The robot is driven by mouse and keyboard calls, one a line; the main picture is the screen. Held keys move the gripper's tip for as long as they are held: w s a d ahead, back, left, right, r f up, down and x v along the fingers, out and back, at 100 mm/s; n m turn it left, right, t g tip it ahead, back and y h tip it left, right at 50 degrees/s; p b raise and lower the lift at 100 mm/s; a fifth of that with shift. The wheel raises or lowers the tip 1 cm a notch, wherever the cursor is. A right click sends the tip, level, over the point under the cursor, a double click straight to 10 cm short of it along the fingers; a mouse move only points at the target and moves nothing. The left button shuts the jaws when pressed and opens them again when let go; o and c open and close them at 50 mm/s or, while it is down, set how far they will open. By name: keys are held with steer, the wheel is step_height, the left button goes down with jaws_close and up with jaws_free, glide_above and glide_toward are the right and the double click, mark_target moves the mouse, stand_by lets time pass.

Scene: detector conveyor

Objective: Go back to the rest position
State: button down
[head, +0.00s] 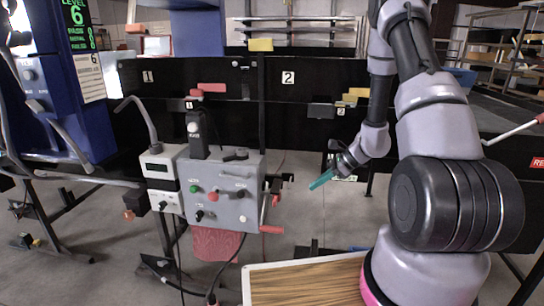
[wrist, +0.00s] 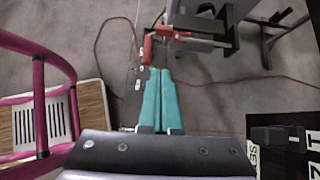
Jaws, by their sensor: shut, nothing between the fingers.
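My gripper (head: 322,179) has teal fingers and hangs in the air to the right of the grey control box (head: 232,210) in the head view. In the wrist view my gripper (wrist: 159,74) points down over the floor, its two teal fingers pressed together with nothing between them. The fingertips appear close to a red handle (wrist: 147,50) in the wrist view, but I cannot tell if they touch. My arm stands upright on the right side of the head view, bent down at the wrist.
The control box has buttons, and red handles (head: 271,229) on its right side. A black barrier with a "2" sign (head: 288,77) stands behind. A blue machine (head: 62,85) is at left. A wood-topped board (head: 305,284) lies in front of my base. Grey floor (head: 290,220) shows between.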

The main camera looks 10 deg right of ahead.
steer(key=s+a+r+n+h, duration=0.1)
steer(key=s+r+n, duration=0.15)
steer(key=r, duration=0.55)
steer(key=s+a+r+n, duration=0.2)
steer(key=r+n, duration=0.2)
steer(key=r, duration=0.4)
steer(key=s+a+r+n+h, duration=0.1)
steer(key=s+r+n, duration=0.15)
steer(key=r, duration=0.45)
steer(key=s+d+r+n+t+h, duration=0.2)
steer(key=s+r+n+t+h, duration=0.2)
steer(key=s+r+n, duration=0.4)
steer(key=s+r, duration=0.7)
steer(key=shift+d+r+t+h, duration=0.2)
steer(key=shift+d+t+h, duration=0.1)
steer(key=shift+d, duration=0.05)
